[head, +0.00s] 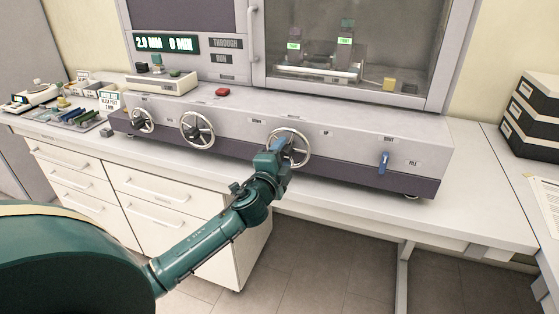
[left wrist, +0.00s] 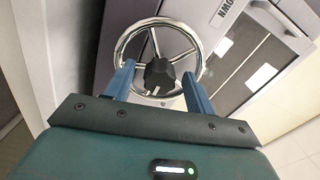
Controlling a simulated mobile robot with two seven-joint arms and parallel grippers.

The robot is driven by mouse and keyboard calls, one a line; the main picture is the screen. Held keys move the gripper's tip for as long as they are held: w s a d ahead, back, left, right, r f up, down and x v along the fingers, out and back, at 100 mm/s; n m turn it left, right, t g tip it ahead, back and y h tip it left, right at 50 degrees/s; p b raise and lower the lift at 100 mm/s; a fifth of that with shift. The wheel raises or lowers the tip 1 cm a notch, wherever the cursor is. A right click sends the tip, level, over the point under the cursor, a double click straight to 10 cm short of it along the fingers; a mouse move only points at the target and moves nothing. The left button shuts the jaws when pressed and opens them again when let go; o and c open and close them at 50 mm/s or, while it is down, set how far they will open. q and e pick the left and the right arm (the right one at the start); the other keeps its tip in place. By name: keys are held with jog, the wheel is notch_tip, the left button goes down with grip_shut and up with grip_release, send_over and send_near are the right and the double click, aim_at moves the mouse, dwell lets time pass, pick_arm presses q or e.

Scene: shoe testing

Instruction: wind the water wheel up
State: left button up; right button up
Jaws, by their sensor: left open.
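Several chrome handwheels sit on the grey front panel of the test machine. The rightmost wheel (head: 303,136) has labels reading "DOWN" and "UP" to its sides; I cannot read which wheel is the water wheel. My left gripper (head: 279,146) is in front of this rightmost wheel and hides part of it. In the left wrist view, the wheel (left wrist: 126,38) shows its chrome rim, spokes and dark hub (left wrist: 159,76). The two blue fingers of my left gripper (left wrist: 158,82) are open, one on each side of the hub. Whether they touch the wheel is unclear. My right gripper is not in view.
Two more handwheels, the middle one (head: 183,122) and the left one (head: 150,120), are on the same panel. A blue lever (head: 384,160) is at its right. A red button (head: 222,92) is on top. Black-and-white boxes (head: 535,110) stand at the right.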

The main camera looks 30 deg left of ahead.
pick_arm(q)
jog(key=b+v, duration=0.2)
jog(key=v, duration=1.1)
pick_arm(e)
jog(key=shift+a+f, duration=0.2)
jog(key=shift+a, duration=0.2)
pick_arm(q)
jog(key=shift+d, duration=0.1)
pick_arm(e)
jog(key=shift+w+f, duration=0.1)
